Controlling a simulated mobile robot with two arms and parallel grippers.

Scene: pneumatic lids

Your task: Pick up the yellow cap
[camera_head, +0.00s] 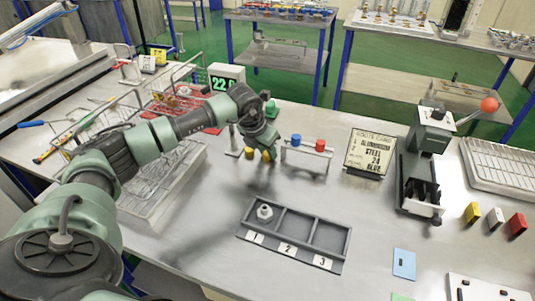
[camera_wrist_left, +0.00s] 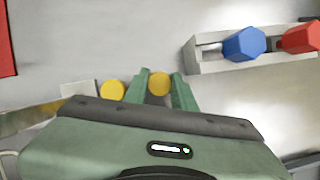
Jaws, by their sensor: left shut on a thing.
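My left gripper (camera_head: 262,156) reaches down over the middle of the table, left of a small rack. In the left wrist view its two green fingers (camera_wrist_left: 162,90) are shut on a round yellow cap (camera_wrist_left: 159,84). A second yellow round piece (camera_wrist_left: 113,91) sits just left of the fingers, outside them; in the head view it shows as a yellow spot (camera_head: 249,153) beside the gripper. The held cap's lower part is hidden by the fingers and gripper body. Whether it is clear of its support I cannot tell. My right gripper is not in view.
The small rack (camera_wrist_left: 215,67) holds a blue cap (camera_wrist_left: 244,44) and a red cap (camera_wrist_left: 303,38), close right of the gripper. A grey tray (camera_head: 291,250) with sections 1, 2, 3 has a white piece (camera_head: 265,212) in section 1. A sign (camera_head: 369,151) and press (camera_head: 428,150) stand right.

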